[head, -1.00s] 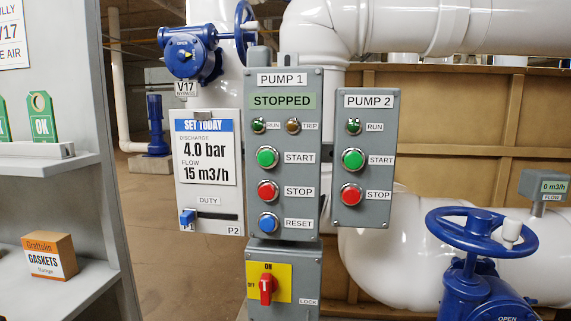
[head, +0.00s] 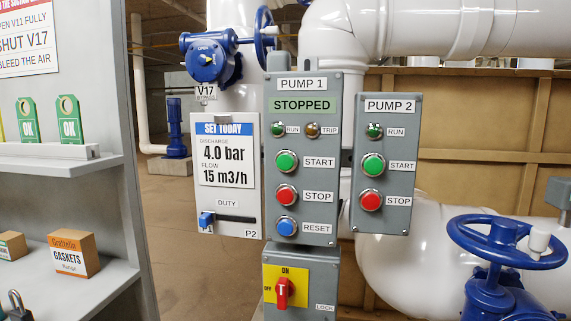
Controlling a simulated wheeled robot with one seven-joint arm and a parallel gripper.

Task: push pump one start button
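The pump 1 panel (head: 325,180) is a grey box in the middle of the head view. Its display (head: 302,105) reads STOPPED. The green pump 1 start button (head: 287,162) sits on it, above the red stop button (head: 286,194) and the blue reset button (head: 286,228). Nothing covers the start button. The RUN lamp (head: 278,130) looks dark green and the TRIP lamp (head: 313,130) brown. Below is a red rotary switch (head: 283,293) on a yellow plate, its handle upright toward ON. My gripper is not in view.
The pump 2 panel (head: 402,220) stands close on the right with its own green start button (head: 373,163). A duty board (head: 227,180) hangs on the left. A grey shelf (head: 70,166) is at far left, a blue handwheel (head: 505,240) at lower right.

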